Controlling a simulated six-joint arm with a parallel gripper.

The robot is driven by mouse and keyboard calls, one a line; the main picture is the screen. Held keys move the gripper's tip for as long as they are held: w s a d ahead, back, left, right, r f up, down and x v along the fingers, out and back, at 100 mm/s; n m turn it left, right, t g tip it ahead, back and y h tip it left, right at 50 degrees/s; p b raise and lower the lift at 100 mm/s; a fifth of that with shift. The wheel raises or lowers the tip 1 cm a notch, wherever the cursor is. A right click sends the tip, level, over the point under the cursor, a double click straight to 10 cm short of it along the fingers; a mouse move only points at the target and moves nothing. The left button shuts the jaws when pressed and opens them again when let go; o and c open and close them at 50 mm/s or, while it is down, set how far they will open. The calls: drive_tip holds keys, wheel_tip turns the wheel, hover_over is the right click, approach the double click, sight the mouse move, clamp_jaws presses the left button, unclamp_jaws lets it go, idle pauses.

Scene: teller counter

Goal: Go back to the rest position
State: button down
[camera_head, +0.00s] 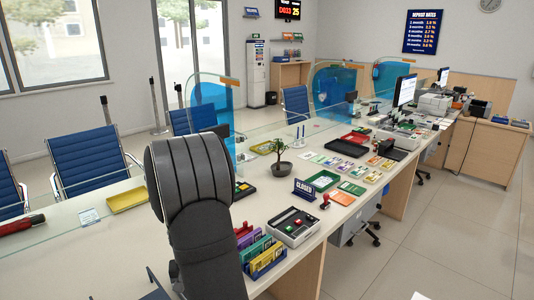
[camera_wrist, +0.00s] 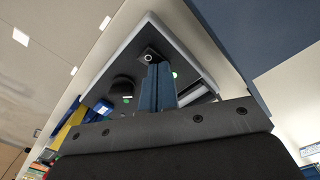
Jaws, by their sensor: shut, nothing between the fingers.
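My gripper (camera_wrist: 157,70) shows in the wrist view with its two blue fingers together, shut and empty. Behind the fingers in the wrist view is a dark device with a pale grey rim (camera_wrist: 112,68), a black round part and small green spots; I cannot tell whether the fingers touch it. In the head view my arm rises in front of the counter (camera_head: 130,243), and my gripper is not visible there.
Close to my arm are colored stacks in a blue holder (camera_head: 267,262), a grey case (camera_head: 293,226), a yellow tray (camera_head: 127,199) and a potted plant (camera_head: 279,158). A CLOSED sign (camera_head: 305,191), colored cards and a glass screen stand further along. Bare counter shows at the left.

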idle(0.4)
wheel_tip(320, 180, up, 6)
drive_tip(key=shift+r, duration=0.15)
wheel_tip(320, 180, down, 6)
drive_tip(key=shift+f, duration=0.1)
wheel_tip(320, 180, up, 9)
drive_tip(key=s+d+r+m, duration=0.1)
drive_tip(key=s+d, duration=0.1)
drive_tip(key=d, duration=0.5)
drive_tip(key=s+d+r+m, duration=0.1)
drive_tip(key=s+d, duration=0.2)
drive_tip(key=d, duration=0.5)
drive_tip(key=s+d+r+m+h, duration=0.1)
drive_tip(key=s+d+m, duration=0.1)
drive_tip(key=d, duration=0.5)
drive_tip(key=shift+s+d, duration=0.4)
drive_tip(key=shift+s, duration=0.05)
